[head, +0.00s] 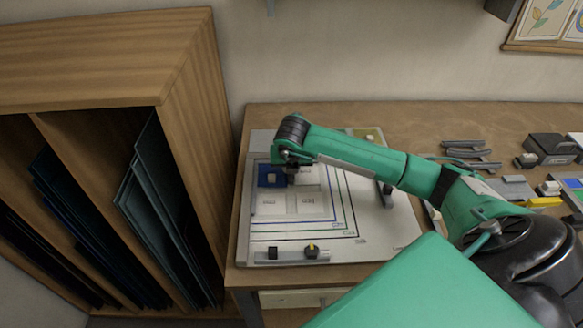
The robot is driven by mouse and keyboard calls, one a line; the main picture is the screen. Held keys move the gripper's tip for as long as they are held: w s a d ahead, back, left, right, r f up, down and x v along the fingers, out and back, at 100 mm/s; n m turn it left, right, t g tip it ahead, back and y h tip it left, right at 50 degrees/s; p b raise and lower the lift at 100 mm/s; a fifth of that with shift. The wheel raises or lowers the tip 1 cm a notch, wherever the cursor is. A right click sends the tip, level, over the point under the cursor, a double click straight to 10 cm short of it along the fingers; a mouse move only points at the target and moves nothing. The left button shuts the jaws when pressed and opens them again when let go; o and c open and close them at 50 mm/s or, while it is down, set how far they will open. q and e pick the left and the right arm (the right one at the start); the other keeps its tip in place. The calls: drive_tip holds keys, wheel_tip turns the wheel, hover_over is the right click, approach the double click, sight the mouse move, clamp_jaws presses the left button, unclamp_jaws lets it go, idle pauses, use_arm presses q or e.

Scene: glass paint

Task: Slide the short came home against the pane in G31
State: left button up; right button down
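A white layout board (385,225) lies on the wooden bench, with nested coloured outlines and small printed labels too fine to read. A blue pane (268,180) lies at its upper left. My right gripper (292,180) points down at the right part of the blue pane, and its fingers are small and dark. Whether they are open or shut, or hold anything, I cannot tell. I cannot pick out the short came; it may be hidden by the gripper or too thin to see. My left gripper is not in view.
Several grey pieces (470,153) and a dark block (550,148) lie at the bench's right. A wooden rack (100,60) with coloured sheets stands close on the left.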

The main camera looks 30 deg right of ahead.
drive_tip(key=shift+s+a+f+b, duration=0.15)
drive_tip(key=shift+f+b, duration=0.15)
drive_tip(key=shift+f, duration=0.15)
drive_tip(key=shift+s+f+b, duration=0.15)
drive_tip(key=shift+f+b, duration=0.1)
drive_tip(key=shift+f, duration=0.15)
idle(1.6)
drive_tip(key=c, duration=1.2)
unclamp_jaws()
drive_tip(key=shift+c, duration=0.2)
drive_tip(key=shift+o, duration=0.2)
drive_tip(key=shift+s, duration=0.15)
drive_tip(key=shift+w+r+p, duration=0.3)
drive_tip(key=shift+r, duration=0.2)
drive_tip(key=shift+w+r+p, duration=0.25)
drive_tip(key=shift+r+p, duration=0.05)
drive_tip(key=shift+r, duration=0.2)
drive_tip(key=shift+w+r, duration=0.2)
drive_tip(key=shift+r, duration=0.4)
wheel_tip(320, 180, up, 2)
drive_tip(key=shift+s+p, duration=0.15)
drive_tip(key=shift+p, duration=0.4)
drive_tip(key=shift+d+r+p, duration=0.2)
drive_tip(key=shift+r+p, duration=0.2)
drive_tip(key=shift+r, duration=0.65)
